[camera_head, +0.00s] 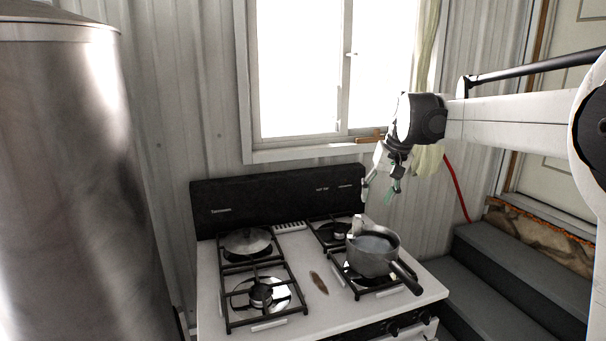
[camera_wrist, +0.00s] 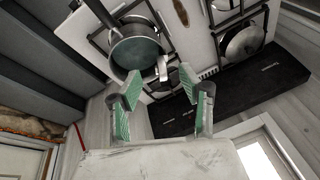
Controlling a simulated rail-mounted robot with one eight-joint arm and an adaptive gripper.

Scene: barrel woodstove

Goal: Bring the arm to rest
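My gripper (camera_head: 380,190) hangs in the air above the back right of the stove, in front of the window. In the wrist view my gripper (camera_wrist: 158,98) shows its two green-padded fingers spread apart with nothing between them. A grey saucepan (camera_head: 373,250) stands upright on the front right burner, its dark handle toward the front right. The saucepan also shows in the wrist view (camera_wrist: 137,50), beyond the fingers. My gripper is apart from the saucepan and the stove (camera_head: 315,300).
A large metal cylinder (camera_head: 70,170) stands at the left. Grey steps (camera_head: 510,290) lie to the right of the stove. The stove's dark back panel (camera_head: 275,200) rises below the window (camera_head: 330,70). A red cord (camera_head: 456,188) hangs on the wall.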

